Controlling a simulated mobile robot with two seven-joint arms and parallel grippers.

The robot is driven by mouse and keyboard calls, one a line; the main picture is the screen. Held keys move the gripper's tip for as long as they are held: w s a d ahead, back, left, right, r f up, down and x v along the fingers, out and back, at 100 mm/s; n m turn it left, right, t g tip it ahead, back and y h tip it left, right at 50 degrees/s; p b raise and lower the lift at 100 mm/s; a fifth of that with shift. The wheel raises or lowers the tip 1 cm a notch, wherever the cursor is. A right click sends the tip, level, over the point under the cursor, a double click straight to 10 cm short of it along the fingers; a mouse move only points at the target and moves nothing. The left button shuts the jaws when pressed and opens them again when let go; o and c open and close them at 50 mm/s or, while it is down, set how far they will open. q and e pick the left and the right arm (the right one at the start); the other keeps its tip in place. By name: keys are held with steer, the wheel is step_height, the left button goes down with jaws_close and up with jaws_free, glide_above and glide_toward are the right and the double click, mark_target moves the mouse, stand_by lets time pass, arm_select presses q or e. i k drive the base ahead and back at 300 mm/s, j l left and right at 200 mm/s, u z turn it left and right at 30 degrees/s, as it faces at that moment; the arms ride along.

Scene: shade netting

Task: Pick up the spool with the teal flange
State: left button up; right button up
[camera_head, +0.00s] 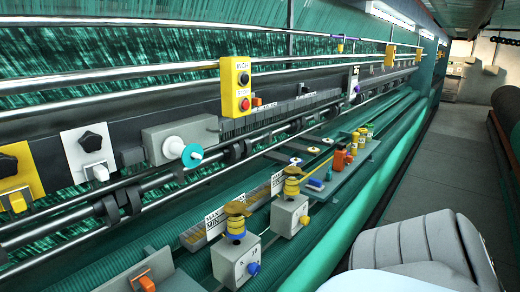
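Neither of my grippers shows in this view.
A yellow control box (236,88) with red and black buttons stands right of the teal disc. Shiny horizontal rods run along the machine. Grey boxes with yellow-and-blue stacks (235,228) stand in front on the lower ledge. A grey floor aisle (430,165) lies open at right.

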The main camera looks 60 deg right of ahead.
mark_target(173, 147)
steer(key=k+z, duration=0.15)
steer(key=z, duration=1.15)
